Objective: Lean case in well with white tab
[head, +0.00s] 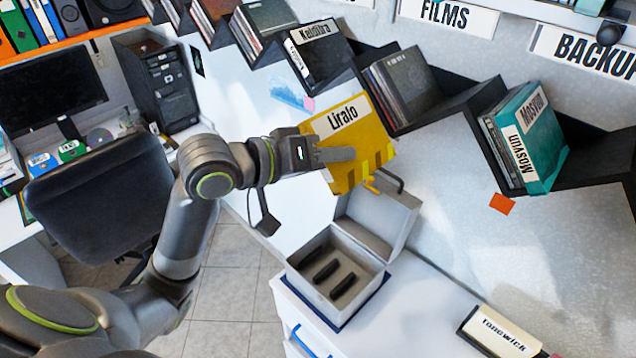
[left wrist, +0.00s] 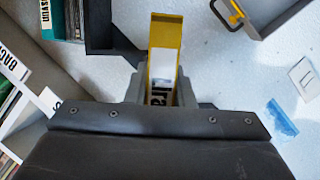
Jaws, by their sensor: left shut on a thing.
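A yellow case labelled "Liralo" (head: 377,130) is held in my left gripper (head: 335,155), tilted, in front of the wall below the shelf. In the left wrist view the case shows edge-on as a yellow strip (left wrist: 165,45) between the jaws of the left gripper (left wrist: 163,90). The dark zigzag shelf (head: 470,97) has V-shaped wells that hold leaning cases. A pink tab (head: 309,104) and an orange tab (head: 502,204) are on the wall below it. I cannot make out a white tab on a well. My right gripper is not in view.
A "Tongwick" case (head: 497,332) lies at the lower right.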

